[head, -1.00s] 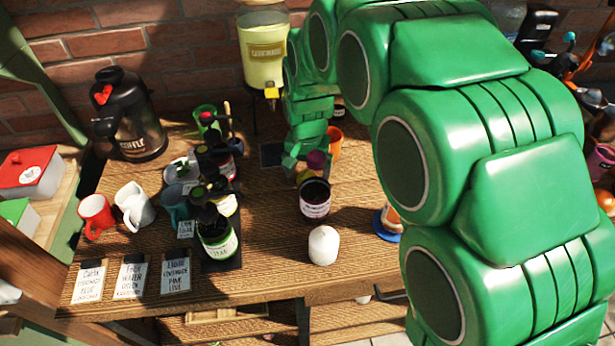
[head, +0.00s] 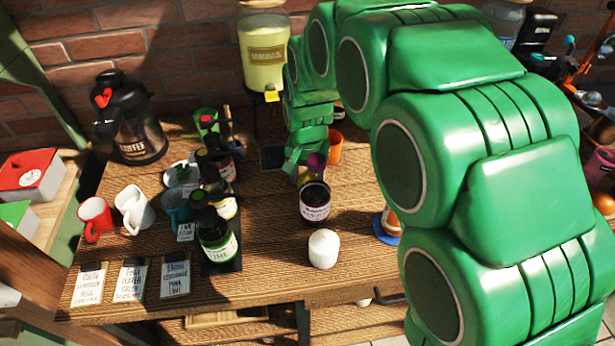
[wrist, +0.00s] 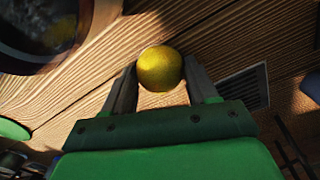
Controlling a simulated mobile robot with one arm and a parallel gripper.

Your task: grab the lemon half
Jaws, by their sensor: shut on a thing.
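The lemon half (wrist: 160,66) shows in the wrist view as a round yellow thing between my two grey fingers. My gripper (wrist: 160,80) is shut on it, one finger on each side. Its cut face is not clear from this angle. In the head view my gripper (head: 302,168) is low over the middle of the wooden table, behind a dark jar (head: 315,203). The jar and my arm largely hide the lemon half there. I cannot tell whether it touches the table.
A row of bottles (head: 215,235) stands left of my gripper. A white rounded object (head: 323,249) is at the front. An orange cup (head: 334,146) is close on the right. A lemonade dispenser (head: 264,55) stands behind. Table between the bottles and jar is clear.

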